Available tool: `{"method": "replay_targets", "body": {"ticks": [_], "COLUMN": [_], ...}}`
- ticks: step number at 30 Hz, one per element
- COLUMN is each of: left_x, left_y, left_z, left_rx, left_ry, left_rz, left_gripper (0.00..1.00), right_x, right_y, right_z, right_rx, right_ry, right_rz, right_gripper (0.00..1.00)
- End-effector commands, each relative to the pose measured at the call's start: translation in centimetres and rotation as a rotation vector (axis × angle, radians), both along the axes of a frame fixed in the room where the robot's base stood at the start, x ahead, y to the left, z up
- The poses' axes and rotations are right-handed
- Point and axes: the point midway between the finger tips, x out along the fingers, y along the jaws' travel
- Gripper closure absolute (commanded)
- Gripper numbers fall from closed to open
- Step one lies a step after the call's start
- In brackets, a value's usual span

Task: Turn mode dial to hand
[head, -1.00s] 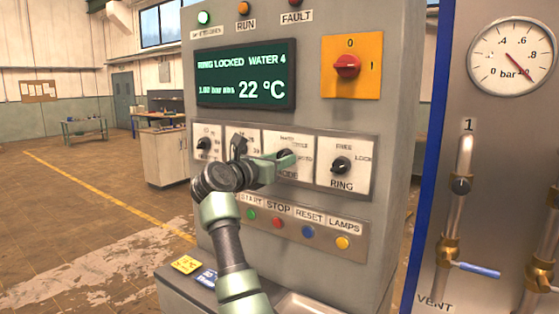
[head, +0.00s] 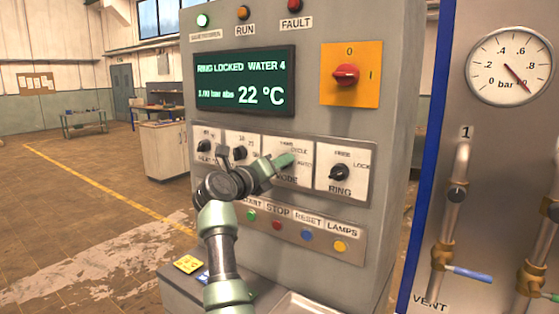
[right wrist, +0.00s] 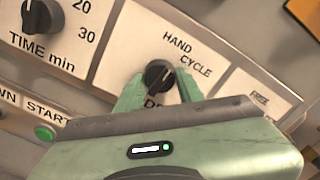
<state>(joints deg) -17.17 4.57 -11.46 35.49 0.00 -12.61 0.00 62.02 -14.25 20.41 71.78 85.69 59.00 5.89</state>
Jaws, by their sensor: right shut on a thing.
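The mode dial (right wrist: 157,74) is a black round knob on a white plate (head: 300,148) in the machine's control row. In the right wrist view its pale pointer mark leans to the upper right, roughly toward the CYCLE label (right wrist: 195,63). The HAND label (right wrist: 178,43) is above the knob; the AUTO label is hidden there. My right gripper (right wrist: 158,86) has its green fingers on both sides of the knob, shut on it. In the head view the right gripper (head: 286,162) covers the knob. My left gripper is not in view.
The ring knob (head: 339,173) is to the right, and two more knobs (head: 239,152) are to the left. Push buttons (head: 277,225) sit below. The screen (head: 245,80) reads RING LOCKED. A red switch (head: 345,74) is above.

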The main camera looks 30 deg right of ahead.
Motion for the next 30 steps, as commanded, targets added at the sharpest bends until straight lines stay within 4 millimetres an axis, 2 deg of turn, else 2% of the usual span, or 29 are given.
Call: {"method": "replay_targets", "body": {"ticks": [9,23,24,26,30], "left_x": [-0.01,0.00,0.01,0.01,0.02], "left_y": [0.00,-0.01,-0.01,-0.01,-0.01], "left_z": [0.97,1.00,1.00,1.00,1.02], "left_rx": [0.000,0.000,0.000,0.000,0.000], "left_ry": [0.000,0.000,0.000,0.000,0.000], "left_rz": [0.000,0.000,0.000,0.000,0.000], "left_gripper": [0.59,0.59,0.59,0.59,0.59], "right_x": [0.04,0.03,0.03,0.03,0.02], "right_y": [0.07,0.06,0.06,0.05,0.04], "right_z": [0.09,0.00,0.00,-0.01,-0.01], "right_rx": [-0.039,-0.047,-0.047,-0.046,-0.046], "right_ry": [0.096,0.111,0.111,0.111,0.110], "right_rz": [0.002,0.002,0.002,0.001,0.001], "right_gripper": [1.00,1.00,0.60,0.44,0.42]}}
